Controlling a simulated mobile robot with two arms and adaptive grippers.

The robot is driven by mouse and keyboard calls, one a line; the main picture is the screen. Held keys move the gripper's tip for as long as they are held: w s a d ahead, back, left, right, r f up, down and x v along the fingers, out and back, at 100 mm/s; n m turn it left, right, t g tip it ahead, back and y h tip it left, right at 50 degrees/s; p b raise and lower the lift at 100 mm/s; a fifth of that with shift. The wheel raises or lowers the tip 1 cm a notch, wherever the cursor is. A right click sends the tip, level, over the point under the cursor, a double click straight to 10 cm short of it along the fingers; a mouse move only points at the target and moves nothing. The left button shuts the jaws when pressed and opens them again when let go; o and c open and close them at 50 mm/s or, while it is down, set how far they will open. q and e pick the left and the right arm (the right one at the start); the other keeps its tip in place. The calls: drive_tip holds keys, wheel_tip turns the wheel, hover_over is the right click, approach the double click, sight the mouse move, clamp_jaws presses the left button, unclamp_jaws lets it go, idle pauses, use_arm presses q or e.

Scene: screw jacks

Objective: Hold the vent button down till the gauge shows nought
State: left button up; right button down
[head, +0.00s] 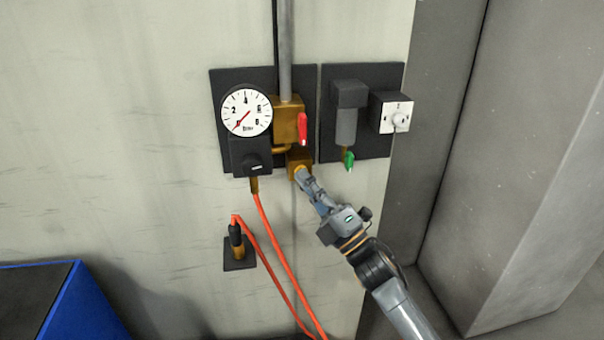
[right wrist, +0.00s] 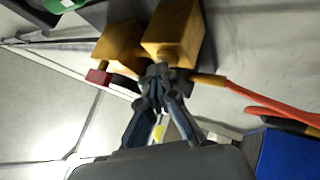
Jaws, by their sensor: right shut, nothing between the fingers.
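The round white gauge (head: 246,112) is on a dark wall panel in the head view. Its red needle points to the lower left, at about the low end of the scale; the exact reading is too small to be sure of. My right gripper (head: 301,176) is shut and empty, its fingertips at the front of the small lower brass block (head: 293,158). The vent button seems to be there, mostly hidden behind the fingertips; I cannot tell how far it is pressed. In the right wrist view, the closed fingertips (right wrist: 158,76) meet a brass block (right wrist: 172,28). My left gripper is not in view.
A red lever (head: 302,128) is on the upper brass block, close above my gripper. A green-handled valve (head: 348,160) and a switch box (head: 391,113) are to the right. Orange hoses (head: 280,254) hang below left. A blue-edged bin (head: 52,310) stands lower left.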

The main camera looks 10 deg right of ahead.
idle(0.6)
drive_tip(key=shift+s+f, duration=0.1)
drive_tip(key=shift+s, duration=0.8)
drive_tip(key=s+p, duration=0.1)
drive_tip(key=s, duration=0.4)
